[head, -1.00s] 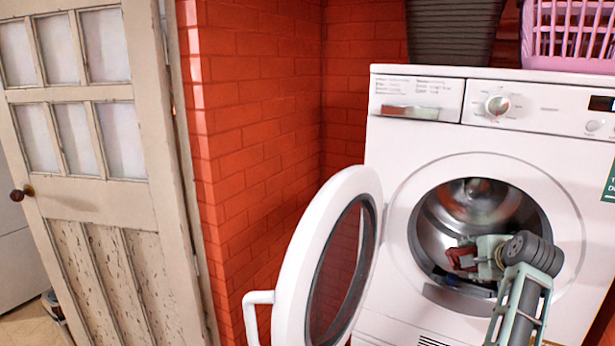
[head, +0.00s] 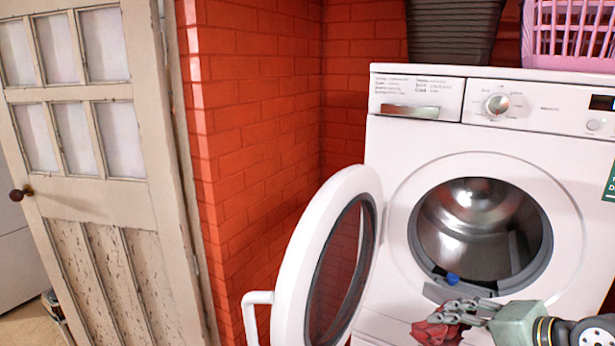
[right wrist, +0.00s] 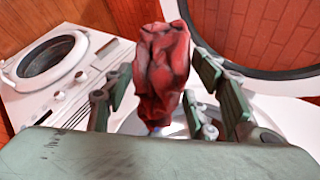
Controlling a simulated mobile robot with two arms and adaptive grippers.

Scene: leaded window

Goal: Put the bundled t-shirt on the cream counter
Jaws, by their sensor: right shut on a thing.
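The bundled t-shirt is a crumpled red cloth (head: 433,333), low in the head view in front of the washing machine. My right gripper (head: 462,312) is shut on it and holds it outside the drum, below the door opening. In the right wrist view the red bundle (right wrist: 161,75) stands up between the fingers of the right gripper (right wrist: 165,90). My left gripper is not in view. I see no cream counter that I can make out in these frames.
The white washing machine (head: 400,150) has its round door (head: 288,270) swung open to the left. A small blue item (head: 452,279) lies at the drum's lower lip. A pink basket (head: 570,35) and a dark basket (head: 452,30) stand on top. A cream panelled door (head: 110,205) is at left.

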